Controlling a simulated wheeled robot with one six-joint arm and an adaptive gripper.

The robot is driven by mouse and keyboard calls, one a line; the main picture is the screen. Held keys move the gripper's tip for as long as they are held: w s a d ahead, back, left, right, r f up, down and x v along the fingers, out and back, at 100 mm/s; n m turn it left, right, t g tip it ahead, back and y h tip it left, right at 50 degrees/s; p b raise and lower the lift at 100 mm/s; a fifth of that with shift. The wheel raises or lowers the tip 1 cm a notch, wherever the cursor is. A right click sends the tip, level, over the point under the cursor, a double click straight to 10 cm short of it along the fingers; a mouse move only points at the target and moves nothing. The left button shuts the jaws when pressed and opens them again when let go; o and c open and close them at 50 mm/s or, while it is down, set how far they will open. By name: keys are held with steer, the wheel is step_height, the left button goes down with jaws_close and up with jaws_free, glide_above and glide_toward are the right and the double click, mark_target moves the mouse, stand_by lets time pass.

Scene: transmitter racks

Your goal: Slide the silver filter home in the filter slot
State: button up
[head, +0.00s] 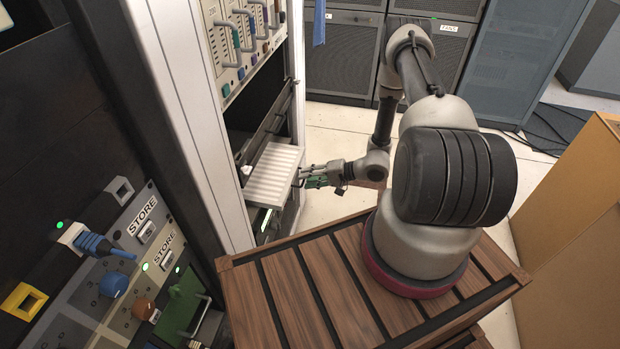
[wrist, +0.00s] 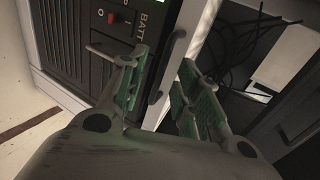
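The silver filter (head: 273,172) is a pale ribbed block that sticks out of an opening in the white-framed rack. Its inner end reaches into the dark filter slot (head: 262,128). My gripper (head: 312,174) is just to the right of the filter's outer end. In the wrist view my gripper (wrist: 164,62) is open, with green-padded fingers apart. The filter's inner end is hidden.
Modules with handles (head: 245,40) fill the rack above. A panel with a red switch (wrist: 114,18) and "BATT" lettering is close to the fingers. Dark cables (wrist: 245,45) hang at the right. A wooden slatted top (head: 330,275) lies under my arm. Floor is clear behind the gripper.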

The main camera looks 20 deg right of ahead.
steer(key=shift+d, duration=0.1)
steer(key=v, duration=1.2)
steer(key=s+a+m+g+y, duration=0.1)
steer(key=s+a+m+g, duration=0.15)
steer(key=s, duration=0.45)
steer(key=s+d+r+g, duration=0.1)
steer(key=s+r+g, duration=0.45)
steer(key=r, duration=0.45)
steer(key=s+d+r+n+g+h, duration=0.1)
steer(key=s+d+r+n+h, duration=0.2)
steer(key=r, duration=0.8)
steer(key=s+d+r+n+g+h, duration=0.1)
steer(key=s+r+h, duration=0.3)
steer(key=r, duration=0.7)
steer(key=a+r+n+t+h, duration=0.2)
steer(key=r+t, duration=0.1)
steer(key=r, duration=0.4)
steer(key=s+a+r+n+t+h, duration=0.1)
steer(key=a+r+n+t+h, duration=0.1)
steer(key=r, duration=0.6)
steer(key=shift+s+a+r+n+t+h, duration=0.2)
steer(key=shift+a+n+t+h, duration=0.15)
steer(key=shift+n+t, duration=0.55)
